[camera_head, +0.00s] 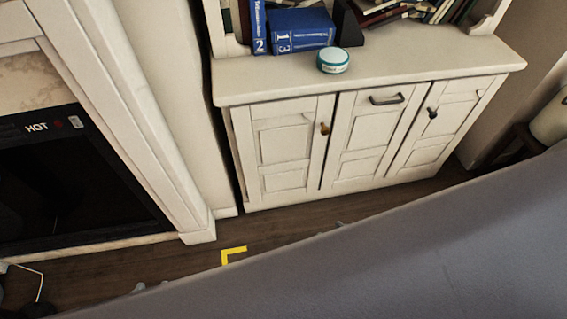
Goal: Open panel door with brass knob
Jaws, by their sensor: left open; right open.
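The panel door with the brass knob (283,145) is the left door of a cream cabinet and looks shut. Its brass knob (325,128) is near the upper right edge of the door. Small grey tips that appear to be my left gripper (151,286) show at the lower left, just above the edge of a grey surface. Similar tips, seemingly my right gripper (331,228), show below the cabinet. Both look open and empty, apart from the door and knob. The rest of both grippers is hidden behind the grey surface.
A large grey surface (420,255) fills the lower right. The cabinet's middle front (363,135) has a bar handle; its right door (440,125) has a dark knob. Books (302,30) and a round tin (333,60) stand on top.

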